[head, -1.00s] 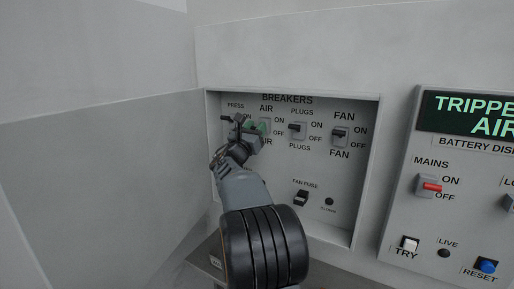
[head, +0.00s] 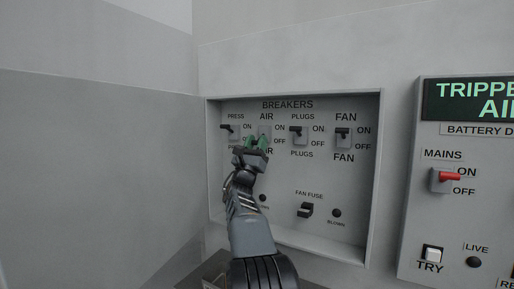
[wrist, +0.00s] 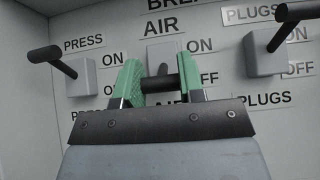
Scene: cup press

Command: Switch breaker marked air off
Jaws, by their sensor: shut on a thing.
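The AIR breaker (head: 264,130) is the second switch in the recessed BREAKERS panel, with ON printed above OFF at its right. In the wrist view its grey block (wrist: 166,56) stands behind my fingers, and its dark lever (wrist: 158,84) lies between the two green pads. My gripper (head: 257,142) is shut on this lever; it also shows in the wrist view (wrist: 158,82). My gripper covers the lower part of the breaker in the head view.
The PRESS breaker lever (wrist: 45,54) sticks out close at the left, and the PLUGS breaker lever (wrist: 298,12) at the right. The FAN breaker (head: 343,137) and fan fuse (head: 306,209) are farther right. A second panel holds the red-handled MAINS switch (head: 448,178) and a lit display (head: 475,98).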

